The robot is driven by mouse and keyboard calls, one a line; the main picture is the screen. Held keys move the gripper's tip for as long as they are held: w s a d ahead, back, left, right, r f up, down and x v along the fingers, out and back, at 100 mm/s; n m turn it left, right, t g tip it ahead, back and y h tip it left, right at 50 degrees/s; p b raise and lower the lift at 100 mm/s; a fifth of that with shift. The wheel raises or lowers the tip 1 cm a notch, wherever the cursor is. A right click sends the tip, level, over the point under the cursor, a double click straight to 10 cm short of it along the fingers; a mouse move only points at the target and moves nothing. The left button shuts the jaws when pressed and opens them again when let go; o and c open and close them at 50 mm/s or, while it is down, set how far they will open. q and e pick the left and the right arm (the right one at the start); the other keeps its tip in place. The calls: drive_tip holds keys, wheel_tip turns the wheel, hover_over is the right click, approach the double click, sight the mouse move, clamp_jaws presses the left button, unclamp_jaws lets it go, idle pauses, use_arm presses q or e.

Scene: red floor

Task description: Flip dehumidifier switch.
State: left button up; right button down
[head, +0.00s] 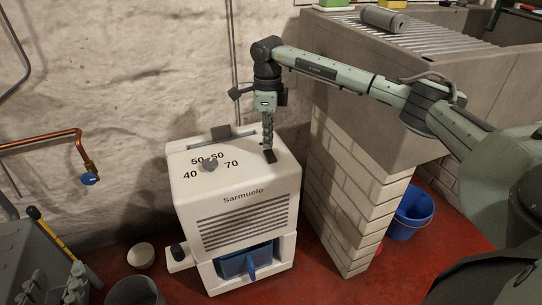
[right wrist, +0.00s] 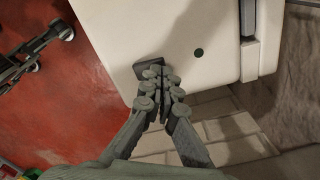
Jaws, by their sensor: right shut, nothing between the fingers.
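The white dehumidifier (head: 235,200), lettered "Sarmuelo", stands upright on the red floor. A small dark switch (head: 270,156) sits near the right side of its top and also shows in the right wrist view (right wrist: 143,69). My right gripper (head: 268,145) is shut and empty, pointing down with its fingertips right at the switch. In the right wrist view my fingertips (right wrist: 158,72) overlap the switch's edge. I cannot tell whether they touch it or which way it is set. My left gripper (head: 56,278) is low at the far left, fingers apart, away from the dehumidifier.
A round knob (head: 208,164) with numbers is on the dehumidifier's top. A white brick support (head: 345,190) stands close at its right, under a grey sink (head: 400,80). A blue bucket (head: 408,214) is further right. A white bowl (head: 141,256) lies on the floor at left.

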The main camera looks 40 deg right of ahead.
sight(268, 151)
drive_tip(key=shift+f+b, duration=0.45)
drive_tip(key=shift+f, duration=0.55)
idle(0.3)
drive_tip(key=shift+r+p, duration=2.8)
drive_tip(key=shift+r, duration=0.8)
drive_tip(key=shift+f, duration=0.1)
